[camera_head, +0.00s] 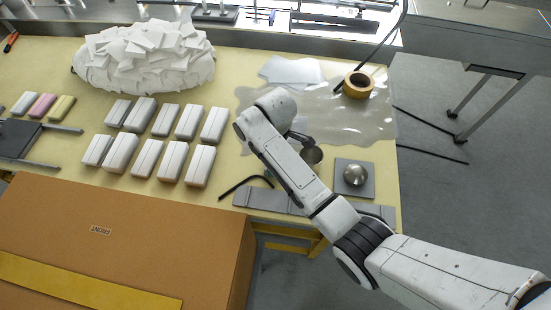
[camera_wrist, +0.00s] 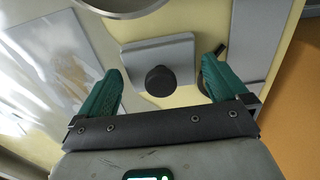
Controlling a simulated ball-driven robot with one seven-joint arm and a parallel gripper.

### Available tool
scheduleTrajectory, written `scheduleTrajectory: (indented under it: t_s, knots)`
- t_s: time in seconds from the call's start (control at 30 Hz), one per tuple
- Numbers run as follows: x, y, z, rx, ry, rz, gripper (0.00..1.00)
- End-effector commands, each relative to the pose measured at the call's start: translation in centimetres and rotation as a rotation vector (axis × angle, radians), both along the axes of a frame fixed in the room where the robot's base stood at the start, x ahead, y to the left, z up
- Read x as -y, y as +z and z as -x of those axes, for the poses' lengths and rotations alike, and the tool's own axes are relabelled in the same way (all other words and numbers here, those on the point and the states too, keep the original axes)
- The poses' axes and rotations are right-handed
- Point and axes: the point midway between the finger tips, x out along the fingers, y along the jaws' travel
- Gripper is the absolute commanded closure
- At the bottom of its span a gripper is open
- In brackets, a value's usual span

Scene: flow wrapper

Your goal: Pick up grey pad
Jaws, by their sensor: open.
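My gripper (camera_wrist: 160,92) is open, its two green fingers apart in the wrist view. A grey pad (camera_wrist: 132,54) lies on the table beyond the fingertips. A dark round knob (camera_wrist: 160,80) shows at its near edge, between the fingers in the picture; nothing is gripped. In the head view my arm hides my fingers and much of the table beneath them. A square grey pad (camera_head: 342,166) with a shiny steel ball or dome lies at the table's right side there; I cannot tell whether it is the same pad.
A black hex key (camera_head: 240,185) and grey strips (camera_head: 262,199) lie near the front edge. A tape roll (camera_head: 358,84) rests on the clear sheet (camera_head: 370,122). Several white packs (camera_head: 173,160) lie left; a cardboard box (camera_head: 120,220) stands in front.

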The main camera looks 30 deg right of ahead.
Motion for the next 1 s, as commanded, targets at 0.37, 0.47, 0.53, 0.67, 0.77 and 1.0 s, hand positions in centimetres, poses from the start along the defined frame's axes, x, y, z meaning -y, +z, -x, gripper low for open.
scheduleTrajectory:
  t_s: [0.37, 0.47, 0.53, 0.67, 0.77, 1.0]
  knots:
    - [-0.05, -1.4, 0.03, 0.0, 0.001, 0.0, 0.0]
    - [-0.04, -1.39, 0.04, 0.0, 0.001, 0.0, 0.09]
    - [-0.04, -1.38, 0.04, 0.0, 0.001, 0.0, 0.15]
    - [-0.04, -1.37, 0.02, 0.0, 0.001, 0.0, 0.28]
    - [-0.04, -1.36, 0.02, 0.001, 0.001, 0.001, 0.37]
    - [-0.04, -1.32, 0.0, 0.001, 0.001, 0.0, 0.44]
